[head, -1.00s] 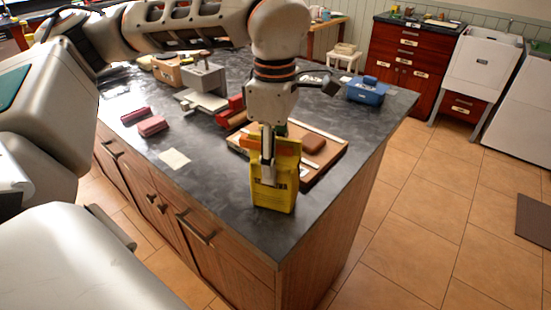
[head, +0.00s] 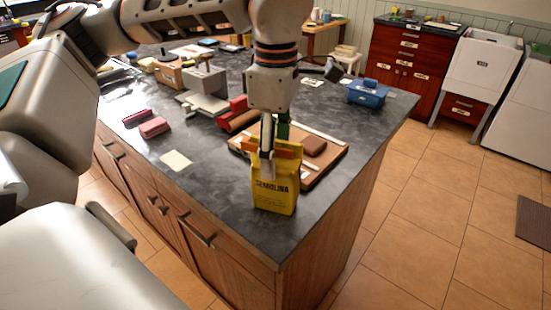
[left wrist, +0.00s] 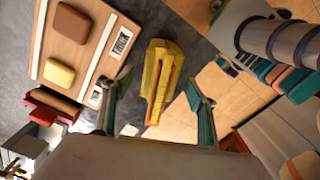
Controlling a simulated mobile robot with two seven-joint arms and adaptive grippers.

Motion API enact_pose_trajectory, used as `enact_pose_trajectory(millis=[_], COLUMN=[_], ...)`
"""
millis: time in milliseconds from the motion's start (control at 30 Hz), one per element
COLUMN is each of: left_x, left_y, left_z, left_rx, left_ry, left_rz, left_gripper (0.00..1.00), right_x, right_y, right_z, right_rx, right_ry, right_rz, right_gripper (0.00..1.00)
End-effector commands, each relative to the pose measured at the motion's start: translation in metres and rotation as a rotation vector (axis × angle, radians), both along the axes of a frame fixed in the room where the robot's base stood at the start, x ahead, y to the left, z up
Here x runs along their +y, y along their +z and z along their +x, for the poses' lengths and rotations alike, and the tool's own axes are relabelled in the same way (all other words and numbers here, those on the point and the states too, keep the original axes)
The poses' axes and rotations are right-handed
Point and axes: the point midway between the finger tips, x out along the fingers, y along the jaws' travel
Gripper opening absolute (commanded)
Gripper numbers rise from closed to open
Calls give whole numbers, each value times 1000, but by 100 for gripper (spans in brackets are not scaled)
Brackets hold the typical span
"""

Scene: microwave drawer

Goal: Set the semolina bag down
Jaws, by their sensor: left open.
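The yellow semolina bag (head: 275,187) stands upright on the dark countertop (head: 215,205), near its front corner. Its printed label faces the head camera. My left gripper (head: 268,138) is just above and behind the bag's top, pointing down. In the left wrist view, the bag (left wrist: 160,80) lies between the two spread fingers of the left gripper (left wrist: 158,103), with gaps on both sides. The left gripper is open. My right gripper is not seen.
A wooden board (head: 325,165) with brown blocks lies right behind the bag. A blue box (head: 368,92) stands at the counter's right. The counter edge is close in front of the bag.

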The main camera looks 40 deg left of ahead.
Motion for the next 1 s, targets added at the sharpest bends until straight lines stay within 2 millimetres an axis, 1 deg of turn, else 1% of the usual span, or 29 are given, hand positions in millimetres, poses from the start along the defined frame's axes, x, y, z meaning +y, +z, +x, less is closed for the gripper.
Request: enact_pose_trajectory(millis=[33,200,300,400,500,600,1000], left_x=[-1,-1,0,-1,0,0,0], left_y=[14,50,68,82,90,94,95], left_z=[1,1,1,0,0,0,0], left_rx=[-7,-7,-6,-4,-2,-1,-1], left_ry=[1,0,1,0,0,0,0], left_rz=[-1,-1,-1,-1,0,0,0], left_gripper=[58,58,58,58,58,58,58], right_x=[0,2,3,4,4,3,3], right_y=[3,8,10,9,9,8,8], right_z=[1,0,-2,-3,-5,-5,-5], right_rx=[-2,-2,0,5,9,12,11], right_ry=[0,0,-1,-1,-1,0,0], right_rz=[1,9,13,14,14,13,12], right_gripper=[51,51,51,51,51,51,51])
